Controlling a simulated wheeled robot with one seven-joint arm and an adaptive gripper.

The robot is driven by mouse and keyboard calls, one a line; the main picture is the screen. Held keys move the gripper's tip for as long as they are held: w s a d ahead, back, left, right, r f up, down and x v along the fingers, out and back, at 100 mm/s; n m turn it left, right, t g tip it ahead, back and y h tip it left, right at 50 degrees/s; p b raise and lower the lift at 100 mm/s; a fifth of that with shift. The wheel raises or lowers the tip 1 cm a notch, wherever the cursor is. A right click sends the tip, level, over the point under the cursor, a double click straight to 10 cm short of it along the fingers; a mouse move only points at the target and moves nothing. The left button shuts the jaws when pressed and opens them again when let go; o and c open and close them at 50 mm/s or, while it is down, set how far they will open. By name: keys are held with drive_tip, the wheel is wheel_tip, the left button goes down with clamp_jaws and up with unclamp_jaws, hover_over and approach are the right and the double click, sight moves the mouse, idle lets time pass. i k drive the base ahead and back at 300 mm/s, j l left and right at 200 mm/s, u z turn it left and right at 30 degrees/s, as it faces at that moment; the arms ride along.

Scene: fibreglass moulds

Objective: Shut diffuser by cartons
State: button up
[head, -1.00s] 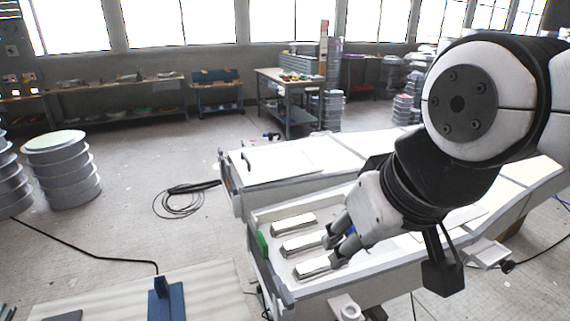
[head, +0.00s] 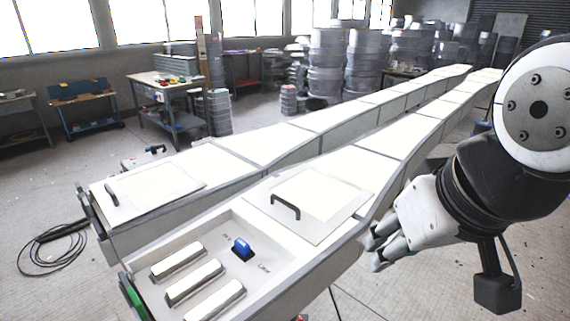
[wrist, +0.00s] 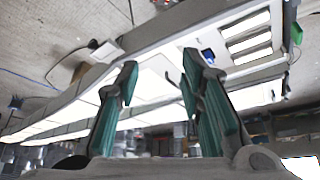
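The near long white fixture (head: 395,138) has an open recess at its front end. A pale flat panel with a black handle (head: 286,206), likely the diffuser, lies on top just behind the recess and leaves it uncovered. In the recess are three pale bars (head: 194,282) and a blue switch-like block (head: 242,249) beside printed marks; the bars also show in the wrist view (wrist: 246,32). My gripper (head: 375,250) is to the right of the panel, beside the fixture's side, apart from it and empty. Its fingers stand apart in the wrist view (wrist: 158,75). I cannot identify any cartons.
A second long fixture runs alongside on the left, its handled panel (head: 155,190) lying flat over its front end. A coiled black cable (head: 60,248) lies on the floor at left. A workbench (head: 170,100) and stacked grey drums (head: 327,65) stand behind. Floor on the right is clear.

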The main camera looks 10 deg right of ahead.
sight(312, 202)
drive_tip(key=i+l+u, duration=0.1)
drive_tip(key=i+l, duration=0.6)
drive_tip(key=i, duration=0.2)
